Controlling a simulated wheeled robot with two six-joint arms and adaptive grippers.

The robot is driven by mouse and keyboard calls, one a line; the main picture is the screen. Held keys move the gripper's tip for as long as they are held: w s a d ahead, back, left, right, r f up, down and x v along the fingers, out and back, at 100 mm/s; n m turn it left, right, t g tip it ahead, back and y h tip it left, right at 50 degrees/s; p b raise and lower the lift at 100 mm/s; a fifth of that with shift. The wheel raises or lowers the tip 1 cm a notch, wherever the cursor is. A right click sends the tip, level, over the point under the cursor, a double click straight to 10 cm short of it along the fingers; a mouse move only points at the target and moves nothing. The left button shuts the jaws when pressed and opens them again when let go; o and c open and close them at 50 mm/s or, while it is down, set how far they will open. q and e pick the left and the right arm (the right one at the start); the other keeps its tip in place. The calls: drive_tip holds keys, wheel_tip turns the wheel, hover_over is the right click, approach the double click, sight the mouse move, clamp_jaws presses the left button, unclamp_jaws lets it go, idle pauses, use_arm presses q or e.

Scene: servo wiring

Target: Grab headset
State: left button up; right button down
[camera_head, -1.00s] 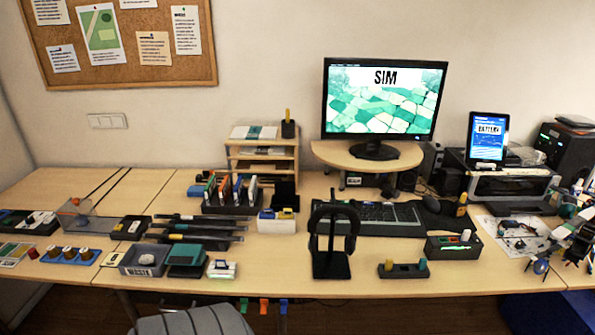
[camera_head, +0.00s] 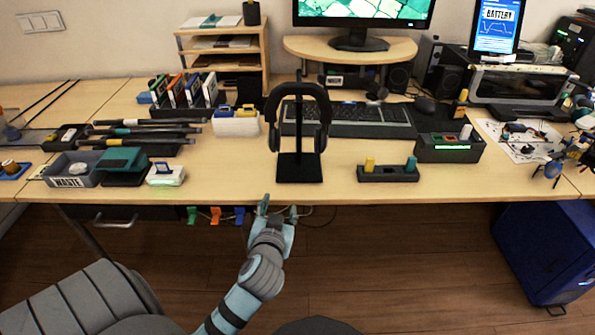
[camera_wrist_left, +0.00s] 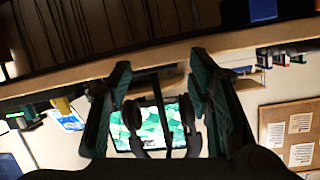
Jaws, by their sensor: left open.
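The black headset (camera_head: 300,108) hangs on a black stand with a square base (camera_head: 299,168) near the front edge of the desk. My left gripper (camera_head: 278,210) is open and empty, just in front of the desk edge, below and slightly left of the stand. In the left wrist view, which is upside down, my open left gripper (camera_wrist_left: 160,72) has its two dark fingers apart. The headset (camera_wrist_left: 135,117) shows beyond and between the fingers, not touched. My right gripper is not in view.
Right of the stand is a black holder with yellow and teal pegs (camera_head: 388,173). Behind are a keyboard (camera_head: 350,120) and a monitor (camera_head: 362,12). Left are a white box (camera_head: 235,124) and a small white-green device (camera_head: 165,174). Coloured clips (camera_head: 215,215) hang under the desk edge.

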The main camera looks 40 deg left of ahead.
sight(272, 143)
use_arm(q)
wheel_tip(272, 143, up, 10)
drive_tip(key=a+n+t+y, duration=0.2)
drive_tip(key=n+y, duration=0.1)
drive_tip(key=x, duration=0.3)
drive_tip(key=b+x, duration=0.1)
drive_tip(key=x, duration=0.2)
drive_tip(key=b+x, duration=0.1)
drive_tip(key=x, duration=0.3)
drive_tip(key=shift+r, duration=0.4)
drive_tip(key=b+x, duration=0.1)
drive_tip(key=x, duration=0.3)
drive_tip(key=shift+w+d, duration=0.15)
drive_tip(key=shift+w, duration=0.05)
drive_tip(key=shift+s+r, duration=0.1)
drive_tip(key=shift+c, duration=1.4)
clamp_jaws()
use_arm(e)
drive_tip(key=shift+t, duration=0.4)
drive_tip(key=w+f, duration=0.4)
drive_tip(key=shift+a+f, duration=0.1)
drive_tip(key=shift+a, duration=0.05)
